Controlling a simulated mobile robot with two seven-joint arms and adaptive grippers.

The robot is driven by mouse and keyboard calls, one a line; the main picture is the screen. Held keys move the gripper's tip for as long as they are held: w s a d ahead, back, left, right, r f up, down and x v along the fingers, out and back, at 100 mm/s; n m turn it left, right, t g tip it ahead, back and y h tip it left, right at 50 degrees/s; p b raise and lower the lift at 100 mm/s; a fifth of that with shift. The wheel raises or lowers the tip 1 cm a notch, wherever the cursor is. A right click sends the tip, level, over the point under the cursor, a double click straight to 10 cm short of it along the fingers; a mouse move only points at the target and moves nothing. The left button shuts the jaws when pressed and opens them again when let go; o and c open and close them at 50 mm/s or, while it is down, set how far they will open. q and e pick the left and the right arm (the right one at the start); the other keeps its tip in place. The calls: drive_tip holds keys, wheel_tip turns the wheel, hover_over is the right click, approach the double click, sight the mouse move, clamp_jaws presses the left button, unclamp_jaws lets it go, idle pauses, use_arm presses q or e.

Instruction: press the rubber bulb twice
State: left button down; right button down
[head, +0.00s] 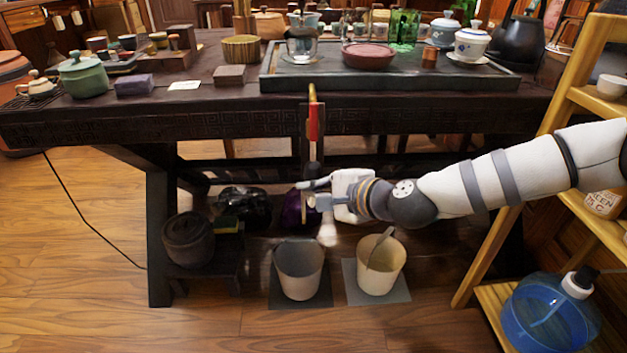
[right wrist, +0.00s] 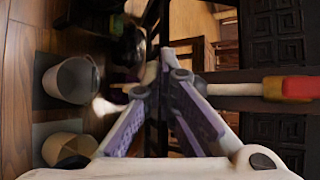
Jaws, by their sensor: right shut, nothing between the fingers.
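My right gripper (head: 304,192) reaches in from the right, under the front edge of the dark table. Its fingers are together and empty; the purple-lined fingers also meet in the right wrist view (right wrist: 167,62). A red hanging piece (head: 315,122) with a brass-coloured top hangs at the table's front edge. Below it, just above the gripper, is a small dark rounded end (head: 312,171), possibly the rubber bulb; I cannot tell for sure. In the right wrist view the red piece (right wrist: 291,88) lies right of the fingers, with a pale stem toward them. My left gripper is not in view.
Two pale bins (head: 299,270) (head: 378,264) stand on mats below the gripper. Dark and purple objects sit under the table behind it. A wooden shelf (head: 487,255) with a blue water bottle (head: 550,315) is at the right. Tea ware fills the tabletop (head: 215,100).

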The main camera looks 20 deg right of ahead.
drive_tip(key=shift+w+d+b, duration=0.2)
drive_tip(key=shift+w+b, duration=0.1)
drive_tip(key=shift+w, duration=0.4)
idle(0.6)
drive_tip(key=shift+s, duration=0.1)
drive_tip(key=shift+s+a+p, duration=0.15)
drive_tip(key=shift+s+p, duration=0.1)
drive_tip(key=shift+s, duration=0.3)
drive_tip(key=shift+s+a+p, duration=0.15)
drive_tip(key=shift+s+p, duration=0.05)
drive_tip(key=shift+s, duration=0.3)
drive_tip(key=s+p, duration=0.1)
drive_tip(key=s, duration=0.1)
drive_tip(key=s+a, duration=0.1)
drive_tip(key=s, duration=0.1)
drive_tip(key=shift+s+a+p, duration=0.2)
drive_tip(key=shift+s+p, duration=0.2)
idle(0.3)
